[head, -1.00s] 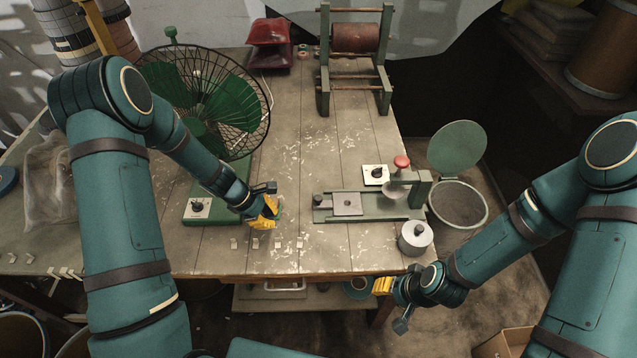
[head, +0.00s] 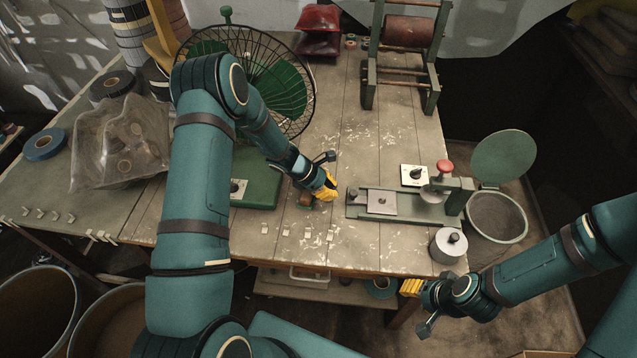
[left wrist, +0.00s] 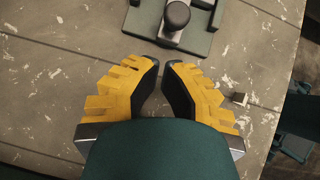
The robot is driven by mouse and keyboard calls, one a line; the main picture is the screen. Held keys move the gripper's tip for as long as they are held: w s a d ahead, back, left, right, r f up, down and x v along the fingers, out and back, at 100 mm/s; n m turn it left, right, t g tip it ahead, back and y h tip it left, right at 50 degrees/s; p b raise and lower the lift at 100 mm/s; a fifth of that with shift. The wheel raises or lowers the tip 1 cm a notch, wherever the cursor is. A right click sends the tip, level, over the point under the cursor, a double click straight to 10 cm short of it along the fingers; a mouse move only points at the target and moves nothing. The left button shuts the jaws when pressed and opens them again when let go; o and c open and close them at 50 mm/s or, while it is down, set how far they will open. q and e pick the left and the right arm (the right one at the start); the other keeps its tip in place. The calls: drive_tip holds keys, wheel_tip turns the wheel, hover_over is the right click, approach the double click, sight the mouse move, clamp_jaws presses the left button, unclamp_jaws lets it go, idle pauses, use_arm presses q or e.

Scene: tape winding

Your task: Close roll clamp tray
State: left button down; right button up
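The roll clamp is a long grey-green base with a square metal tray plate (head: 382,203), a black knob at its left end and a red-topped clamp post (head: 444,168) at its right. The plate sits left of the post, with a gap between them. My left gripper (head: 328,187) is just left of the base's left end, above the table. In the left wrist view, its yellow fingers (left wrist: 162,78) are apart and empty. The black knob (left wrist: 176,15) shows beyond the tips. My right gripper (head: 411,287) is beyond the table's front edge; its finger gap does not show clearly.
A caged green fan (head: 275,85) stands behind my left arm. A grey canister (head: 448,247) stands at the front right table corner. An open round bin (head: 497,218) is right of the table. Small pale clips (head: 308,232) lie along the front.

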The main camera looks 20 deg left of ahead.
sight(382, 199)
use_arm(q)
drive_tip(key=shift+w+d+f, duration=0.1)
drive_tip(key=shift+w+d, duration=0.25)
drive_tip(key=shift+d, duration=0.35)
drive_tip(key=shift+w+d+f, duration=0.1)
drive_tip(key=shift+w+d, duration=0.2)
drive_tip(key=shift+d, duration=0.35)
use_arm(e)
drive_tip(key=shift+r, duration=0.1)
use_arm(q)
drive_tip(key=shift+r, duration=0.1)
drive_tip(key=w+d, duration=0.1)
drive_tip(key=d, duration=0.3)
drive_tip(key=w+d+b, duration=0.1)
drive_tip(key=d, duration=0.4)
drive_tip(key=w+d, duration=0.1)
drive_tip(key=d, duration=0.3)
drive_tip(key=shift+w+d, duration=0.15)
drive_tip(key=shift+w, duration=0.25)
use_arm(e)
drive_tip(key=shift+f, duration=0.8)
